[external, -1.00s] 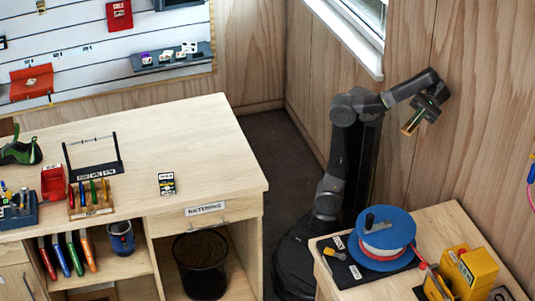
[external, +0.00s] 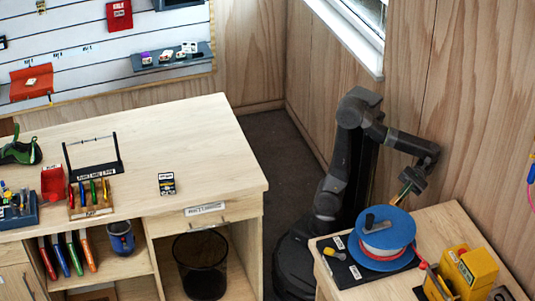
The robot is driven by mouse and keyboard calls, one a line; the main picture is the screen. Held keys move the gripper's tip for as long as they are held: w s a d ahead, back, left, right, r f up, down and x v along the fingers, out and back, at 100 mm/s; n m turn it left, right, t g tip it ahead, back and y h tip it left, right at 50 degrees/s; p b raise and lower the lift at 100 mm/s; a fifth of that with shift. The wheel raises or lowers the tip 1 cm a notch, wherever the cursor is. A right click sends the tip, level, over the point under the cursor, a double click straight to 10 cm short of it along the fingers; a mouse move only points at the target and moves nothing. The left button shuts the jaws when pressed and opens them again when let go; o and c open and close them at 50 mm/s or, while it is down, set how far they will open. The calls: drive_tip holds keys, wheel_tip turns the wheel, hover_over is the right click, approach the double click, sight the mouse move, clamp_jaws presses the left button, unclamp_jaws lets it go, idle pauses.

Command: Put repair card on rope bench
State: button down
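My gripper (external: 408,187) is at the right, pointing down just behind and above the blue rope reel. It is shut on a thin, flat piece with orange-brown and green edges, which I take as the repair card (external: 402,194). It is seen nearly edge-on, and no print on it can be read. The rope bench (external: 437,222) is the wooden bench at the lower right. The held card appears above its back part, near the reel; whether it touches anything cannot be told.
The blue rope reel (external: 390,228) stands on a dark mat (external: 345,272). A yellow device (external: 474,270) stands to its right. Bare wood shows behind them.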

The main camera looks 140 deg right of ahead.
drive_tip(key=w+a, duration=0.2)
drive_tip(key=a, duration=0.2)
drive_tip(key=w+a+b, duration=0.1)
drive_tip(key=w+a, duration=0.4)
drive_tip(key=a, duration=0.2)
drive_tip(key=shift+w+a, duration=0.3)
drive_tip(key=shift+a, duration=0.05)
drive_tip(key=w+a, duration=0.1)
drive_tip(key=w+a+b, duration=0.1)
drive_tip(key=a, duration=0.1)
drive_tip(key=shift+w+a+f, duration=0.1)
drive_tip(key=shift+a, duration=0.05)
drive_tip(key=shift+f+b, duration=0.35)
drive_tip(key=shift+f, duration=0.4)
drive_tip(key=shift+f, duration=0.2)
drive_tip(key=c, duration=1.7)
unclamp_jaws()
drive_tip(key=shift+r, duration=0.1)
